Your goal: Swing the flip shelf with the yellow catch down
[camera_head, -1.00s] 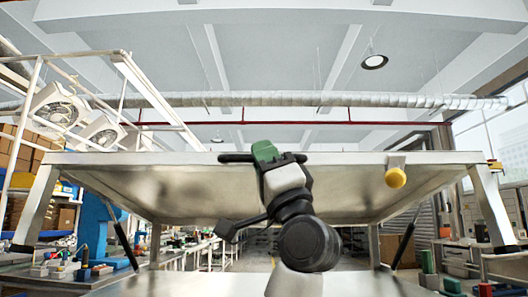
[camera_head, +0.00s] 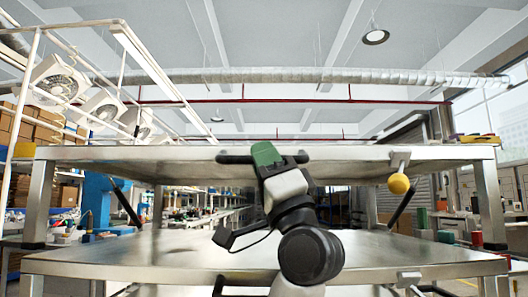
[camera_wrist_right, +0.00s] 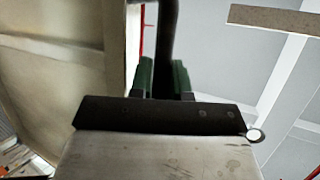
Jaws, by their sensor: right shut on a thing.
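The flip shelf (camera_head: 350,153) is a wide metal panel, close to level, with its front edge facing me and a little of its underside showing. The yellow catch (camera_head: 399,184) is a round knob hanging from a light bracket near the right end of that edge. A dark handle bar (camera_head: 233,159) runs along the middle of the edge. My right gripper (camera_head: 265,154), with green fingers, is shut on this bar. In the right wrist view the bar (camera_wrist_right: 168,40) passes between the green fingers. My left gripper is not in view.
A lower metal shelf (camera_head: 150,262) lies beneath, with a light catch bracket (camera_head: 408,277) at its front right. Dark struts (camera_head: 126,205) stand between the shelves at both sides. White framing with fans (camera_head: 60,85) is at the left. The space between the shelves looks mostly open.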

